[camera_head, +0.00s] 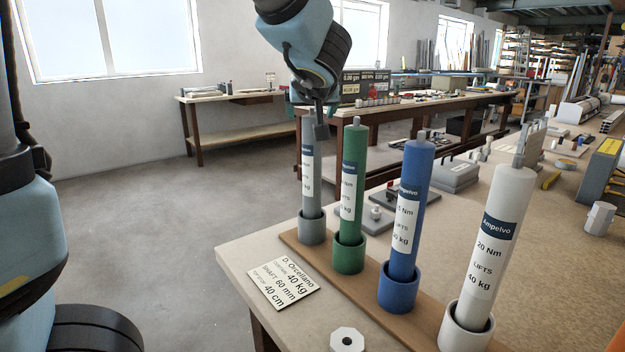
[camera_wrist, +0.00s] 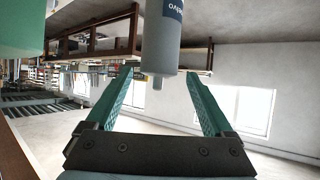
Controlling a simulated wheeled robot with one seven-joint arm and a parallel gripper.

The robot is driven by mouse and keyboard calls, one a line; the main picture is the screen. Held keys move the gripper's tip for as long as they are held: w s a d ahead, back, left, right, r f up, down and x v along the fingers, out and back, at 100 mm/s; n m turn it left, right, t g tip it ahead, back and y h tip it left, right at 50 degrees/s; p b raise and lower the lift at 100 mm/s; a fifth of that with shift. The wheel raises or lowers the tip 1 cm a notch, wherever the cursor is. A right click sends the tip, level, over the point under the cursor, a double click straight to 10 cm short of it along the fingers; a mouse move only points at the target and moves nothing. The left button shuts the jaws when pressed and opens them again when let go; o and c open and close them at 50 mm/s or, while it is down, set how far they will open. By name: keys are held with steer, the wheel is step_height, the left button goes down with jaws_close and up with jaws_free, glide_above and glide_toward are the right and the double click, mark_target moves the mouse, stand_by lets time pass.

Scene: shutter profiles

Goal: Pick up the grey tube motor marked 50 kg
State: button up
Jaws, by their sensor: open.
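The grey tube motor (camera_head: 311,190) stands upright in a grey cup at the far left end of a row on a wooden strip. Its white label ends in "kg", but the number is not readable. My gripper (camera_head: 313,108) is at its top end, pointing down. In the wrist view the grey tube (camera_wrist: 161,45) shows between the two teal fingers of my gripper (camera_wrist: 160,74), its narrow shaft end toward the palm. The fingers are apart, with a gap visible on each side of the shaft end.
A green motor (camera_head: 352,190) stands close right of the grey one, then a blue motor (camera_head: 409,210) and a white motor (camera_head: 497,245) marked 40 kg. Open floor (camera_head: 150,220) is left of the bench.

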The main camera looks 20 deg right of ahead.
steer(key=shift+p+x, duration=0.45)
steer(key=shift+x, duration=1.6)
steer(key=shift+d, duration=0.1)
steer(key=shift+c, duration=0.4)
jaws_close()
steer(key=shift+r, duration=0.1)
